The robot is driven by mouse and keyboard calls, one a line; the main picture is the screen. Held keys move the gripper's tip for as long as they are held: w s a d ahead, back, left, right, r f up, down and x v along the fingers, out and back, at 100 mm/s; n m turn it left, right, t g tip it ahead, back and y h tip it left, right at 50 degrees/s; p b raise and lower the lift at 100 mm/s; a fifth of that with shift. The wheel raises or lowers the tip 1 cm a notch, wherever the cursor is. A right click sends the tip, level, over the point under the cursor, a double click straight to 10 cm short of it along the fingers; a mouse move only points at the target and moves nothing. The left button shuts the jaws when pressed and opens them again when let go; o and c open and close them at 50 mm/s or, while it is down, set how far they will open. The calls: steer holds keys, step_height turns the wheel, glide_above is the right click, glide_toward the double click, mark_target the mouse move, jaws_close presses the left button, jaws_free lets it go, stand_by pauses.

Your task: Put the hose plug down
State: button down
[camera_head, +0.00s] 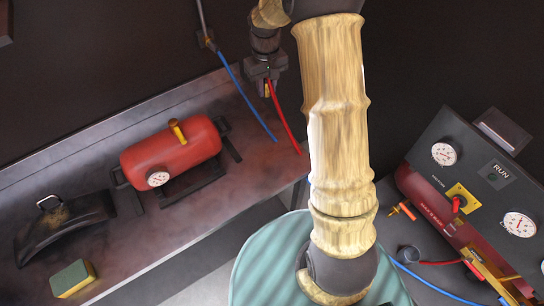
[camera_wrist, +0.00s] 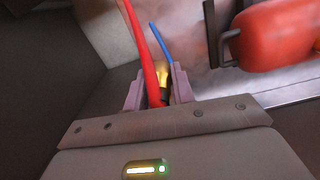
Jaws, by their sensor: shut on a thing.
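My gripper (camera_head: 266,82) is in the upper middle of the head view, above the back of the workbench. It is shut on the hose plug (camera_head: 267,91), a small brass-yellow fitting with a red hose (camera_head: 285,122) trailing down to the right. In the wrist view the plug (camera_wrist: 163,77) sits between the two pale purple-grey fingers of my gripper (camera_wrist: 158,88), with the red hose (camera_wrist: 144,50) crossing in front. The fingers hide part of the plug. I cannot tell exactly how far it is above the bench.
A red tank (camera_head: 170,152) with a gauge, a dark fender (camera_head: 65,228) and a sponge (camera_head: 72,279) stand on the bench (camera_head: 150,230). A blue hose (camera_head: 240,92) hangs beside the gripper. A gauge panel (camera_head: 480,180) stands at right.

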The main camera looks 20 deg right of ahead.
steer(key=n+b, duration=0.1)
steer(key=b, duration=0.4)
glide_above(273, 156)
step_height(273, 156, down, 11)
steer(key=shift+f+p, duration=0.4)
steer(key=shift+f, duration=2.5)
step_height(273, 156, down, 4)
steer(key=shift+r+p, duration=0.15)
steer(key=shift+p, duration=0.25)
steer(key=shift+f, duration=0.25)
steer(key=shift+f, duration=0.35)
